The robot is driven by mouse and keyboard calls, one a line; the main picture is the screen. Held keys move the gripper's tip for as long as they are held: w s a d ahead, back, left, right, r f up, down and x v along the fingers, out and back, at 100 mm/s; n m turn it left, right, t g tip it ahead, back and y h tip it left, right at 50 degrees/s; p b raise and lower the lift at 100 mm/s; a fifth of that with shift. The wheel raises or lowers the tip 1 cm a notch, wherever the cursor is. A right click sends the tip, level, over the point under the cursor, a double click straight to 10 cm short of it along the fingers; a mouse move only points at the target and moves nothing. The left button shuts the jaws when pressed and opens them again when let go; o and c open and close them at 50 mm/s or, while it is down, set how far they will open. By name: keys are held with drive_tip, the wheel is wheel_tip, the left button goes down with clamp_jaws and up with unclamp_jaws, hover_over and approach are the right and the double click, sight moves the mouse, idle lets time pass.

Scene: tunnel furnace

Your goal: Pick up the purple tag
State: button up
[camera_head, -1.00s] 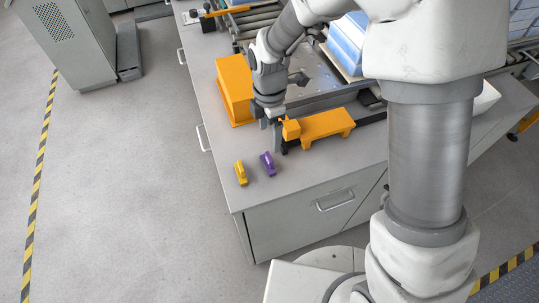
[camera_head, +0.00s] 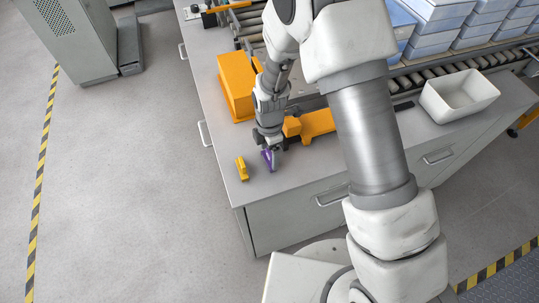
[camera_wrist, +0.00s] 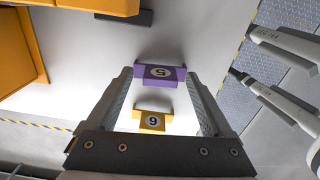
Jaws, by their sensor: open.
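The purple tag (camera_head: 267,158) stands on the grey bench top near its front left corner. In the wrist view the purple tag (camera_wrist: 160,73) bears a round mark with a digit that looks like 5. My gripper (camera_head: 270,160) is down at the purple tag and partly covers it in the head view. In the wrist view my gripper (camera_wrist: 160,75) is open, with its fingers on either side of the tag. I cannot tell whether the fingers touch it.
A yellow tag (camera_head: 242,168) stands just left of the purple one. An orange box (camera_head: 236,86) and an orange stand (camera_head: 317,123) are behind. A white bin (camera_head: 458,95) stands at the right by the roller conveyor, with blue boxes (camera_head: 430,42) beyond.

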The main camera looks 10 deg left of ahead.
drive_tip(key=shift+f, duration=0.15)
clamp_jaws()
idle(0.4)
